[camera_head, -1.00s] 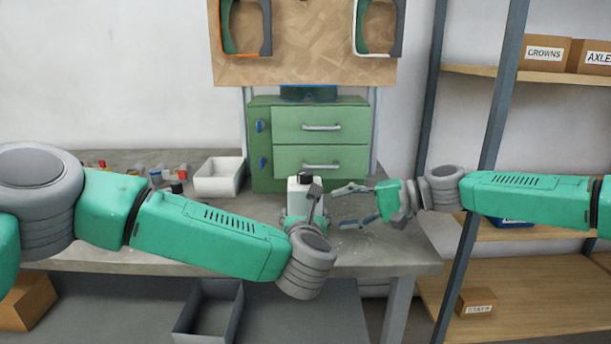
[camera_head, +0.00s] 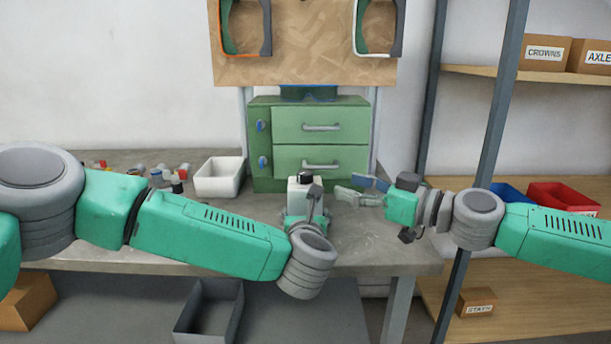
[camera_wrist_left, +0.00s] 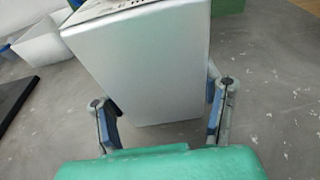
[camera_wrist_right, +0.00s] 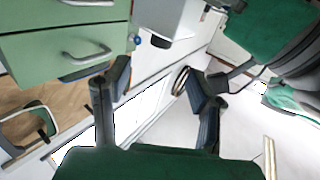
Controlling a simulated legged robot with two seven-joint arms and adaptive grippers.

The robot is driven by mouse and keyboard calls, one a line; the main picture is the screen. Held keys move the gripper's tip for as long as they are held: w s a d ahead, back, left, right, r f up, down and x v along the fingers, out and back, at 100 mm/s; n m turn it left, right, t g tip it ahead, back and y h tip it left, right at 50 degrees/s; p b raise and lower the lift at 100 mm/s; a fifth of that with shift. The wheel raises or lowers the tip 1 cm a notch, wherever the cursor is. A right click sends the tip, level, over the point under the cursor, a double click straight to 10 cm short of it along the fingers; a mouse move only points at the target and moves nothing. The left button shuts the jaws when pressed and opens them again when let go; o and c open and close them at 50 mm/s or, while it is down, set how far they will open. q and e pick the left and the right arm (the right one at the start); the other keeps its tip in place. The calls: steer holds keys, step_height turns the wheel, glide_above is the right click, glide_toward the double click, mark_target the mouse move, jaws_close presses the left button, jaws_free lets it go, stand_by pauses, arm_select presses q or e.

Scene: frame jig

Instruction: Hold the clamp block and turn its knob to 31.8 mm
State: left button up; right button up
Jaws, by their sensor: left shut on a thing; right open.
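The clamp block (camera_head: 301,197) is a pale block standing upright over the bench, with a black knob (camera_head: 305,177) on top. My left gripper (camera_head: 303,218) is shut on the lower part of the block. In the left wrist view, its fingers lie on both sides of the block's pale face (camera_wrist_left: 150,65). My right gripper (camera_head: 364,189) is open and empty, to the right of the block and apart from it. The right wrist view shows its spread fingers (camera_wrist_right: 158,95), with the block (camera_wrist_right: 168,15) and the dark knob (camera_wrist_right: 160,41) beyond. No scale reading is legible.
A green drawer cabinet (camera_head: 321,160) stands behind the block. A white bin (camera_head: 219,178) and several small parts lie to the left on the bench (camera_head: 150,245). A shelf rack (camera_head: 490,120) stands at right with a red bin (camera_head: 563,197).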

mark_target(312, 176)
steer(key=x, duration=1)
steer(key=shift+w+a, duration=0.25)
steer(key=shift+a, duration=0.1)
jaws_close()
